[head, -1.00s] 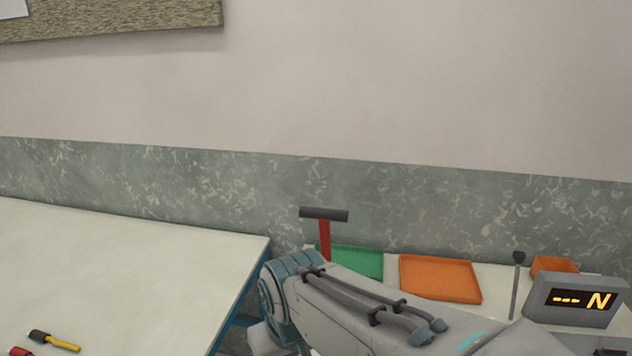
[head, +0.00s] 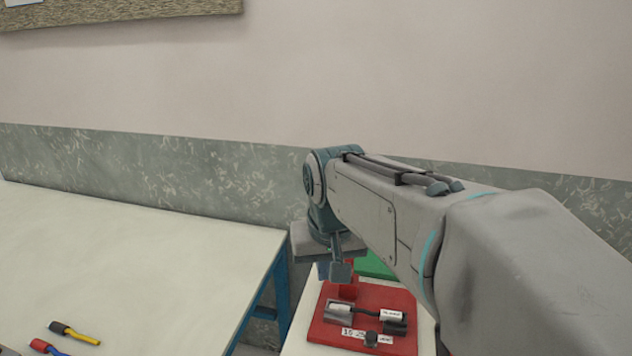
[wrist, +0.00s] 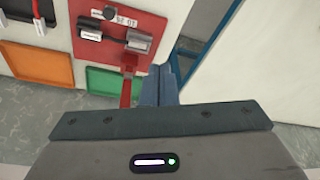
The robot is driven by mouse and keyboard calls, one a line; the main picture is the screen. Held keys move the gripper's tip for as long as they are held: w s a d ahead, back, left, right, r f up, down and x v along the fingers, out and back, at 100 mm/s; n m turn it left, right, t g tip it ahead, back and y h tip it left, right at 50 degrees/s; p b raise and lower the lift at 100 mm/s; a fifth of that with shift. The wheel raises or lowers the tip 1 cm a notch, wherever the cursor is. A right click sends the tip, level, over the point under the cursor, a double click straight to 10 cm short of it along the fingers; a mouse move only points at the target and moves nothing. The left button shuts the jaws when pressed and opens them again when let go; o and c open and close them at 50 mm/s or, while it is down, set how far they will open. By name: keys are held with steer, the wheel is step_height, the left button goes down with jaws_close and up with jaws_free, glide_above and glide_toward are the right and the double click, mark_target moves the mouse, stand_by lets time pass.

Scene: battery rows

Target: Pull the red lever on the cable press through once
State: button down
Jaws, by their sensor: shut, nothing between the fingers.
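The cable press has a red base plate (head: 320,331) on the white bench at the bottom of the head view. It also shows in the wrist view (wrist: 112,48), with grey clamp blocks and a cable across it. The red lever (wrist: 126,92) rises beside my fingers in the wrist view; its black crossbar is hidden. In the head view only a short red part of it (head: 348,285) shows under my wrist. My gripper (wrist: 160,72) is shut and empty, its blue-grey fingers just right of the lever. Whether they touch it I cannot tell.
A green tray (head: 374,265) lies behind the press. In the wrist view an orange tray (wrist: 43,62) lies left of the green one. A white table (head: 120,250) with blue legs stands left across a gap, with yellow and red-blue tools on it.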

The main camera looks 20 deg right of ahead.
steer(key=w+d+r+m+p, duration=0.1)
steer(key=w+d+r, duration=0.2)
steer(key=r, duration=0.3)
steer(key=w+d+r+m+h+p, duration=0.1)
steer(key=w+d+r+m, duration=0.1)
steer(key=w+d+r, duration=0.2)
steer(key=w+d+r+m, duration=0.1)
steer(key=w+d+r, duration=0.2)
steer(key=r, duration=0.5)
steer(key=shift+w+d+m+p, duration=0.15)
steer(key=shift+w+m+p, duration=0.2)
steer(key=shift+w, duration=0.55)
steer(key=shift+s+a+f, duration=0.1)
steer(key=shift+s+f, duration=0.05)
steer(key=shift+f, duration=1.8)
steer(key=shift+s+a+f, duration=0.1)
steer(key=shift+f, duration=1.85)
steer(key=shift+s+a+f, duration=0.1)
steer(key=shift+s+f, duration=0.05)
steer(key=shift+f, duration=1.8)
